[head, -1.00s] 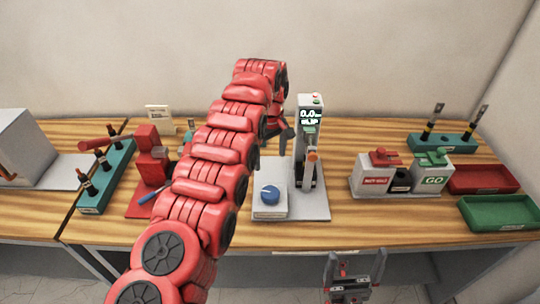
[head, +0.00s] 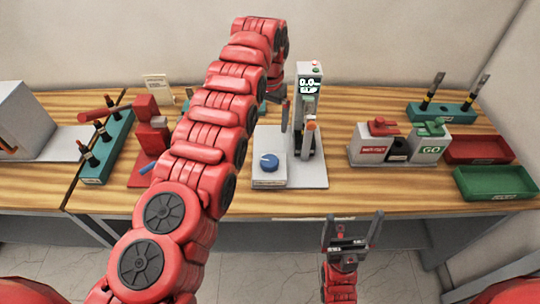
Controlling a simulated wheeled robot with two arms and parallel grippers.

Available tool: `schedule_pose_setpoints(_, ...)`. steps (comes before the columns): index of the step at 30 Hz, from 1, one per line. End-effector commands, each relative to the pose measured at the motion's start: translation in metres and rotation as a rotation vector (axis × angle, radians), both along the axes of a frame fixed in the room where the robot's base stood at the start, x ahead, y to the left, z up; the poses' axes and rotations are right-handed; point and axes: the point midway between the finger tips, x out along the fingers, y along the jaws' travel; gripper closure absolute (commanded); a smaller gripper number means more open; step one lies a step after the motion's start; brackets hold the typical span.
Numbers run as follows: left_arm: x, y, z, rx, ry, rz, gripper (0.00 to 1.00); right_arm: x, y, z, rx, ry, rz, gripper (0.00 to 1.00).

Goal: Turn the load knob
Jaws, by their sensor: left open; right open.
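The blue load knob (head: 269,162) sits on a low white box at the front left of a grey test stand (head: 312,176). A small white mark shows on its upper left. The stand has a grey column (head: 310,98) with a lit display and an orange-tipped lever (head: 310,124). My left gripper (head: 275,112) is beyond the knob, beside the column's left side, apart from the knob. It is open, fingers pointing down, and partly hidden by my arm. My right gripper (head: 353,222) is open and empty in front of the table edge, fingers pointing up.
A red press (head: 150,150) and a teal rack (head: 108,150) stand left.

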Motion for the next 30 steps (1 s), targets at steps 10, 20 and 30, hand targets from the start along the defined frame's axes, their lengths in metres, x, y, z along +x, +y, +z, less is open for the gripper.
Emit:
schedule_pose_setpoints(10, -0.001, -0.001, -0.001, 0.0, 0.0, -0.943, 0.0, 0.0, 0.0, -0.007, 0.0, 0.0, 0.0, 0.0)
schedule_pose_setpoints(20, -0.001, -0.001, -0.013, 0.0, 0.0, -1.082, 0.0, 0.0, 0.0, -0.02, 0.0, 0.0, 0.0, 0.0)
schedule_pose_setpoints(30, -0.001, -0.001, -0.069, 0.001, 0.001, -1.08, 0.0, 0.0, 0.0, -0.077, 0.0, 0.0, 0.0, 0.0)
